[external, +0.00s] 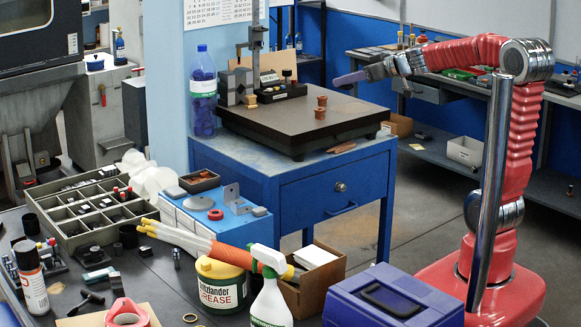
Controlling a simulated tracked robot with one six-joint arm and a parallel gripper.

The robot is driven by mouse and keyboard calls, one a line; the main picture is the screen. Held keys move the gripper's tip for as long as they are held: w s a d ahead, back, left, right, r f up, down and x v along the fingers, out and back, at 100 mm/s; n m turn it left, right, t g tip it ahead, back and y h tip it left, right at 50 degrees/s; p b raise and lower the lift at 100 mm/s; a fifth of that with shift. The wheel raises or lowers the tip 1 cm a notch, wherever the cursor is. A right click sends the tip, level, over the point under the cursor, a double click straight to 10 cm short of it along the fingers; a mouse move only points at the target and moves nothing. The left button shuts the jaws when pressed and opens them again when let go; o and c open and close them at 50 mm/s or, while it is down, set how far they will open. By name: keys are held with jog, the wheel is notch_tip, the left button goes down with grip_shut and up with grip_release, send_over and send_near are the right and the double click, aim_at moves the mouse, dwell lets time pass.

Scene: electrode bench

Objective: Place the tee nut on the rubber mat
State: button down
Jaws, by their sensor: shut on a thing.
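My gripper (374,73) is in the external view, held up in the air to the right of and above the dark surface plate. It is shut on a purple-grey elongated piece (350,79), which points left and tilts slightly down. The piece is clear of the plate. At this size I cannot tell whether it is the tee nut. I cannot make out a rubber mat for certain in this view.
The dark plate (290,134) lies on a blue cabinet (310,190). It carries a copper-coloured piece (320,107) and a clamp stand (255,55). A blue bottle (203,95) stands at its left. A compartment tray (60,238) and a spray bottle (270,300) are nearer.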

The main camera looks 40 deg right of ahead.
jog(key=shift+r, duration=0.6)
jog(key=shift+w+d+r, duration=0.1)
jog(key=shift+w+r, duration=0.05)
jog(key=shift+w, duration=0.1)
jog(key=w+d+n+y, duration=0.1)
jog(key=w+d, duration=0.3)
jog(key=w, duration=0.8)
jog(key=w+d, duration=0.4)
jog(key=w, duration=0.7)
jog(key=shift+w+f, duration=0.15)
jog(key=shift+f, duration=2.5)
jog(key=shift+f, duration=3.1)
jog(key=shift+f, duration=1.85)
